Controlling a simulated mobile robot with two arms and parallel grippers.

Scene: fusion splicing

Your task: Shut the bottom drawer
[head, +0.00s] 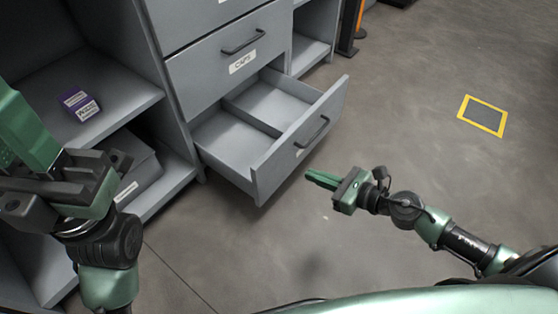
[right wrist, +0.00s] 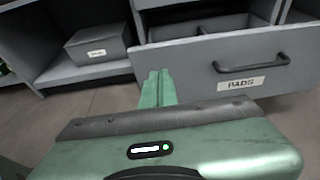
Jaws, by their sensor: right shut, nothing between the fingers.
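The bottom drawer (head: 300,150) is grey and stands pulled out of the cabinet, with a dark bar handle and a divider inside that splits it into empty-looking compartments. In the right wrist view its front (right wrist: 215,72) carries a label reading "PADS". My right gripper (head: 310,178) is shut and empty, in front of the drawer front and a little below it in the picture, apart from it in the head view. It also shows in the right wrist view (right wrist: 158,75), overlapping the drawer front's left part. My left gripper (head: 60,165) is at the left edge; its fingertips are not clear.
A drawer labelled "CAPS" (head: 230,55) above is closed. The floor to the right is clear, with a yellow-edged marking (head: 482,115).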

